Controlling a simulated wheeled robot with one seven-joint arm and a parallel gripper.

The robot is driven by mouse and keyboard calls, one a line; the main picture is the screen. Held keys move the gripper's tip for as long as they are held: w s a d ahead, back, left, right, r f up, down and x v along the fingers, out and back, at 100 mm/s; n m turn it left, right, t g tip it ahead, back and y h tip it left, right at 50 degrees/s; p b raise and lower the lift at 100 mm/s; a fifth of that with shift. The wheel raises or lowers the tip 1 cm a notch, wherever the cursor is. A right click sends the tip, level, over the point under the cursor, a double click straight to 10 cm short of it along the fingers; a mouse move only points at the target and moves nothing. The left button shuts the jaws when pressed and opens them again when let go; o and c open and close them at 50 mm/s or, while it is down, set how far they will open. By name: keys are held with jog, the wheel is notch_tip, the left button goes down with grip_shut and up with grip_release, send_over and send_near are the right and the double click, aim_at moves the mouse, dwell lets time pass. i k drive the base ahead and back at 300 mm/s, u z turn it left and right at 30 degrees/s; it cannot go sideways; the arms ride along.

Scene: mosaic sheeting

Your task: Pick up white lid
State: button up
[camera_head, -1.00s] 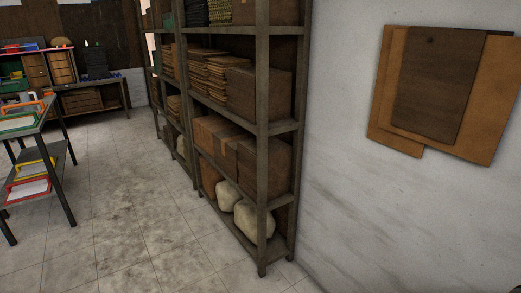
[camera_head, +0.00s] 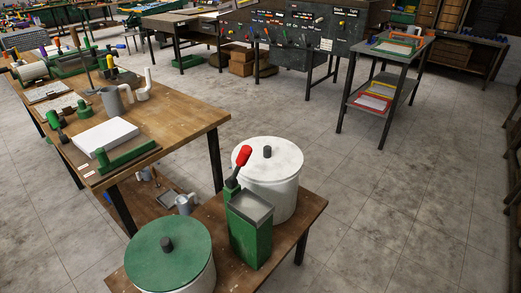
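The white lid (camera_head: 281,158) is round with a dark knob (camera_head: 267,152) in its middle. It sits on top of a white cylindrical container (camera_head: 285,198) on a low wooden table (camera_head: 306,215) at the lower centre. My gripper is not in view.
On the same low table, a green box with a red-handled lever (camera_head: 250,228) stands close to the white lid, and a green-lidded container (camera_head: 168,255) is at front left. A wooden workbench (camera_head: 190,110) with tools is at left. A metal rack (camera_head: 384,85) stands behind. Floor at right is clear.

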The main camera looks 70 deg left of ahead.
aim_at(272, 158)
jog(key=u, duration=1.8)
jog(key=i, duration=1.95)
jog(key=u, duration=1.8)
